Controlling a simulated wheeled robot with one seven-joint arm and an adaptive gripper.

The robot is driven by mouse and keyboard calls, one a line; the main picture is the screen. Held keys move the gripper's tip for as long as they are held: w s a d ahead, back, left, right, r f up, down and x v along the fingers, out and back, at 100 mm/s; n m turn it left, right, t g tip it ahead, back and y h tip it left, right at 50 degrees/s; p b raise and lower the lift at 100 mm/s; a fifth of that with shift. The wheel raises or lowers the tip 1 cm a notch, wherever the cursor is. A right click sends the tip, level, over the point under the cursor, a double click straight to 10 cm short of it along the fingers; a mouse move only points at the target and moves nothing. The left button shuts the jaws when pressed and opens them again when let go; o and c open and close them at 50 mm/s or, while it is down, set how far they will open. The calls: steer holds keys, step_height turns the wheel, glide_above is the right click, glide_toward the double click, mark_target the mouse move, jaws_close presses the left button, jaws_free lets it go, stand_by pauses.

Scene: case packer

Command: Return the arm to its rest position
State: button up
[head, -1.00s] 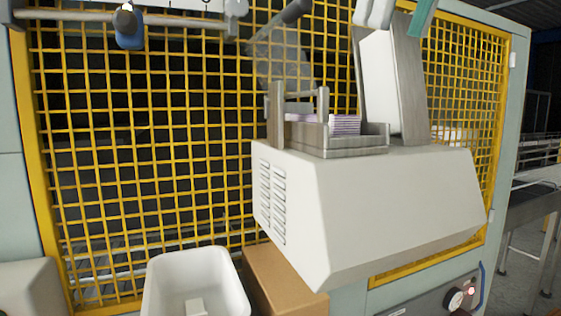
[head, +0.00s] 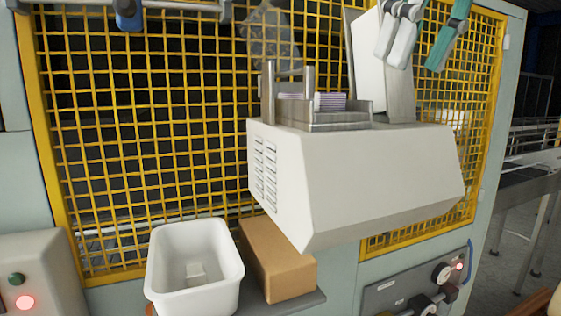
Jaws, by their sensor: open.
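My gripper and arm cannot be made out in the head view. The case packer's pale housing (head: 365,185) juts out in front of a yellow mesh guard (head: 150,130). On its top, a metal magazine (head: 340,122) holds a stack of purple-and-white striped flat pieces (head: 329,102).
A white bin (head: 165,277) with a small pale block (head: 195,270) inside stands beside a brown cardboard box (head: 280,262) on a shelf. A control panel (head: 385,292) with a lit red lamp is lower right. White gloves (head: 398,38) and green gloves (head: 448,38) hang upper right.

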steer(key=s+d+f+m+h, duration=0.1)
steer(key=s+f, duration=0.2)
steer(key=f, duration=0.7)
steer(key=s+d+f+m+t, duration=0.1)
steer(key=s+d+f, duration=0.1)
steer(key=f, duration=0.9)
steer(key=s+d+f+m+h, duration=0.1)
steer(key=s+f+m, duration=0.15)
steer(key=f, duration=0.75)
steer(key=w+f+b, duration=0.7)
steer(key=w+f, duration=0.1)
steer(key=shift+n, duration=0.45)
steer(key=shift+r, duration=0.1)
